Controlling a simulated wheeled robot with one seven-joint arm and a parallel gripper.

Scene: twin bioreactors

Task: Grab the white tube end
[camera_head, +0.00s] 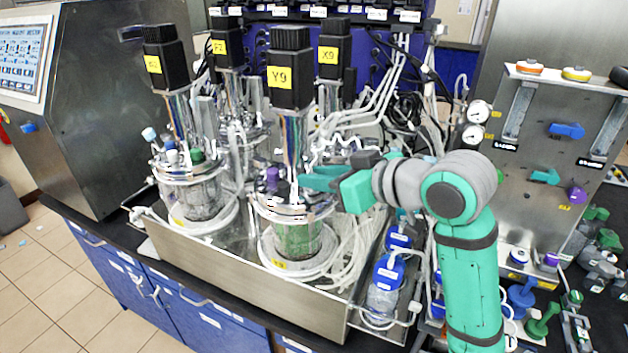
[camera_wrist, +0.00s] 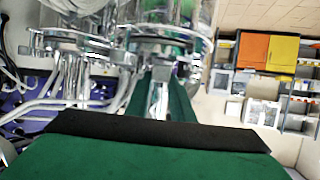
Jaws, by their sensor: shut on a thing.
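My gripper (camera_head: 304,180) reaches in from the right, at the lid of the front bioreactor marked Y9 (camera_head: 298,232). In the wrist view, its two green fingers (camera_wrist: 160,88) are shut on a pale, shiny piece between them, which looks like the white tube end (camera_wrist: 158,96). The tips are close to the vessel's metal lid fittings. In the head view the fingers hide the held piece, and I cannot tell whether it is still seated on a fitting.
Black motors with yellow labels (camera_head: 290,68) rise above the vessels. A steel tray wall (camera_head: 250,290) runs along the front. A metal panel with valves (camera_head: 545,150) stands at right.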

